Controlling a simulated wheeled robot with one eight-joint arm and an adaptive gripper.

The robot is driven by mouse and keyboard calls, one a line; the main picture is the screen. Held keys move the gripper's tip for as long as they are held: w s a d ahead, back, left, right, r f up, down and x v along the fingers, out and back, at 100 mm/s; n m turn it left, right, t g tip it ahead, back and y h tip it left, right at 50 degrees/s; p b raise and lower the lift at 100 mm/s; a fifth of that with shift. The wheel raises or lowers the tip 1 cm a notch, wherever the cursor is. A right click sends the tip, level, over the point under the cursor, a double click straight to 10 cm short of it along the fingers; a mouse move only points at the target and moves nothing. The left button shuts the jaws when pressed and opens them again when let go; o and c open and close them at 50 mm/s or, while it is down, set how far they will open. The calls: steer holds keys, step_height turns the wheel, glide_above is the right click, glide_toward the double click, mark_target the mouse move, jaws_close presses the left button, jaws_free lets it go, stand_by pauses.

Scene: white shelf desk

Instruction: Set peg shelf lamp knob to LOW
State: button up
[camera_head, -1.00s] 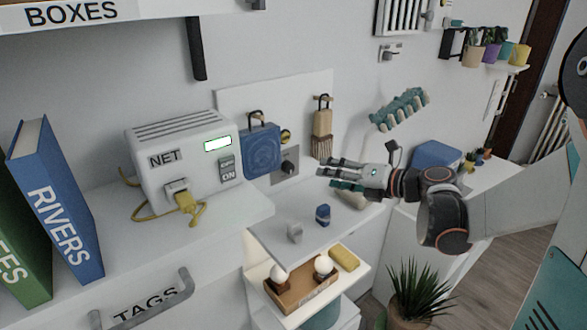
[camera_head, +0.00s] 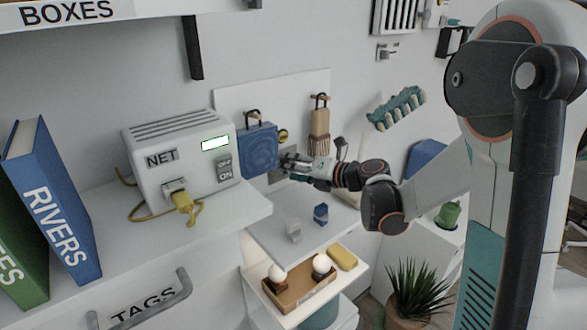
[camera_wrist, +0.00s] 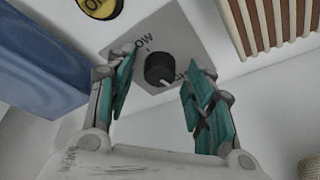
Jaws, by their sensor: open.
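The lamp knob (camera_wrist: 159,68) is round and black, on a grey square plate (camera_wrist: 185,35) in the wrist view. The letters "OW" show at the plate's upper left, and partly hidden lettering lies at the knob's lower right. A white pointer mark at the knob's lower edge faces that lower right lettering. My gripper (camera_wrist: 155,88) is open, with its teal-padded fingers to the left and right of the knob; I cannot tell whether they touch it. In the head view my gripper (camera_head: 285,163) is at the plate and hides the knob.
A blue hanging item (camera_head: 259,150) is close at the left of my gripper, and a wooden brush (camera_head: 319,130) hangs at the right. A yellow round tag (camera_wrist: 100,5) is above left. The NET box (camera_head: 180,150) stands on the shelf at left. Small blocks (camera_head: 320,214) lie below.

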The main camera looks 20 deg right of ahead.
steer(key=c, duration=1.1)
steer(key=shift+o, duration=0.2)
